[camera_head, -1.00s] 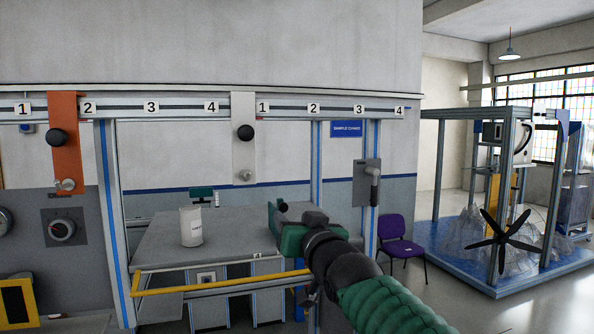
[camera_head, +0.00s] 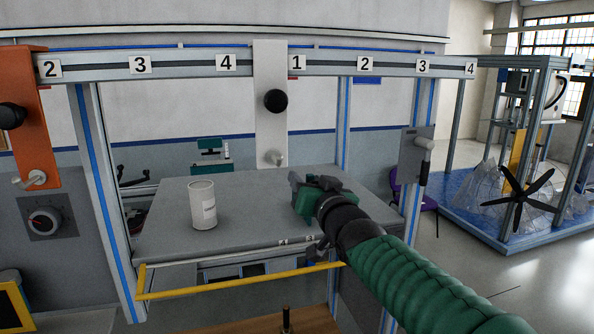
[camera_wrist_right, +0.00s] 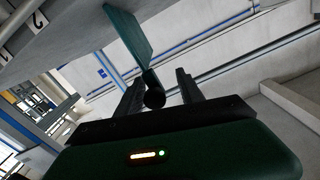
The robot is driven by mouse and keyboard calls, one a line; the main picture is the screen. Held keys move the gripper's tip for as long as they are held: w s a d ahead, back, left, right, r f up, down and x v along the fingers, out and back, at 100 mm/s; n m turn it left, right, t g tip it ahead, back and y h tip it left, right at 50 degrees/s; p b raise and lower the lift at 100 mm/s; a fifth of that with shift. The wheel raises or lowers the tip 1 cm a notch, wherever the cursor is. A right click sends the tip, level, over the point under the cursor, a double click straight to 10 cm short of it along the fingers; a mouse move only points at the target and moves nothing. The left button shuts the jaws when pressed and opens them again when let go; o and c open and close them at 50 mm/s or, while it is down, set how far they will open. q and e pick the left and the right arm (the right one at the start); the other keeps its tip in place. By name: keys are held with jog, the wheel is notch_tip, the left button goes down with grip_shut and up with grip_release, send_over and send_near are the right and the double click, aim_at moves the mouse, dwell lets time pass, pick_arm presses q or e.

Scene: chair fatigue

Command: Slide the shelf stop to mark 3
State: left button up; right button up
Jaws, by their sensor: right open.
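A white plate with a black knob (camera_head: 275,100) hangs on the numbered rail (camera_head: 185,64), between the left section's mark 4 and the right section's mark 1. A small pale handle sticks out near its lower end. I cannot tell which plate is the shelf stop. My right gripper (camera_head: 303,194) is open, above the grey table, below and right of the white plate and apart from it. In the right wrist view its fingers (camera_wrist_right: 160,93) are spread. My left gripper is out of view.
A white canister (camera_head: 202,206) stands on the grey table (camera_head: 165,225), behind a yellow bar (camera_head: 230,283). A grey plate with a handle (camera_head: 414,155) is on the right post. A green plate (camera_wrist_right: 128,36) shows beyond my fingers; I cannot tell what it belongs to.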

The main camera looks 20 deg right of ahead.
jog(key=shift+w+d+f, duration=0.15)
jog(key=shift+w+d, duration=0.2)
jog(key=shift+w, duration=0.15)
jog(key=shift+d, duration=0.15)
jog(key=shift+s+d+r, duration=0.1)
jog(key=shift+s+r, duration=0.1)
jog(key=shift+s, duration=0.3)
jog(key=c, duration=0.3)
jog(key=shift+s+a, duration=0.1)
jog(key=shift+a, duration=0.25)
grip_shut()
jog(key=shift+a, duration=0.1)
